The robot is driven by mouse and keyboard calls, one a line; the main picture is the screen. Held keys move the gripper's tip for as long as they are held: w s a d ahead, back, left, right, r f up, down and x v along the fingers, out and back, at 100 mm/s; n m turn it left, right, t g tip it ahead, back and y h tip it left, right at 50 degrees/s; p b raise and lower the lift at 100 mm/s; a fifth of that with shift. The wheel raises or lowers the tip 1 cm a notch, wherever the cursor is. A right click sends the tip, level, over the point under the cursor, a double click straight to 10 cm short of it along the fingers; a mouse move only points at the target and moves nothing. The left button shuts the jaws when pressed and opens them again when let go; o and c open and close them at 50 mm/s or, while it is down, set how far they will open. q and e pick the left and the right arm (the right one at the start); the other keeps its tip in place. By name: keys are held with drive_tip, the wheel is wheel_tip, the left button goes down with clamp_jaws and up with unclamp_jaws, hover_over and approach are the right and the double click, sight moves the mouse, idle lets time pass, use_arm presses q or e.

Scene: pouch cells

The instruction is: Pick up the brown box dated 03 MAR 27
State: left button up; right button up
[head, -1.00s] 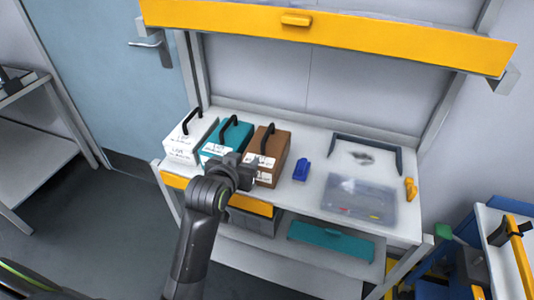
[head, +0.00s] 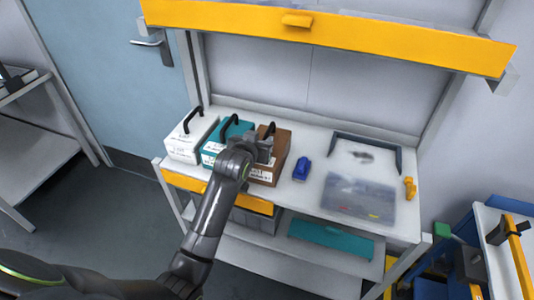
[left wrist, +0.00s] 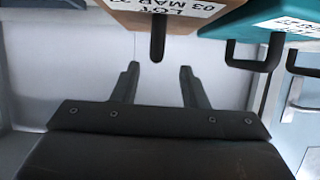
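The brown box (head: 281,155) stands upright on the bench, with a black handle on top (head: 270,130) and a white label on its front. In the left wrist view the brown box (left wrist: 120,17) shows a label reading LOT 03 MAR, the year cut off, and its handle (left wrist: 158,40) points between my fingers. My left gripper (head: 264,148) is at the brown box, partly covering it. In the left wrist view the left gripper (left wrist: 160,72) is open and empty, its fingertips just short of the handle. My right gripper is not in view.
A teal box (head: 228,138) stands close left of the brown one, and a white box (head: 190,141) left of that. A blue object (head: 301,169) and a clear tray (head: 358,198) lie to the right. A yellow-edged shelf (head: 340,34) hangs above.

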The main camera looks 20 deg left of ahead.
sight(266, 135)
use_arm(q)
drive_tip(key=shift+d+p+x, duration=0.15)
drive_tip(key=shift+p+x, duration=0.05)
drive_tip(key=shift+x, duration=1.3)
drive_tip(key=shift+d+p+x, duration=0.1)
drive_tip(key=shift+p+x, duration=0.1)
drive_tip(key=shift+x, duration=1.3)
drive_tip(key=shift+f, duration=0.15)
drive_tip(key=shift+c, duration=0.3)
clamp_jaws()
drive_tip(key=shift+r, duration=0.25)
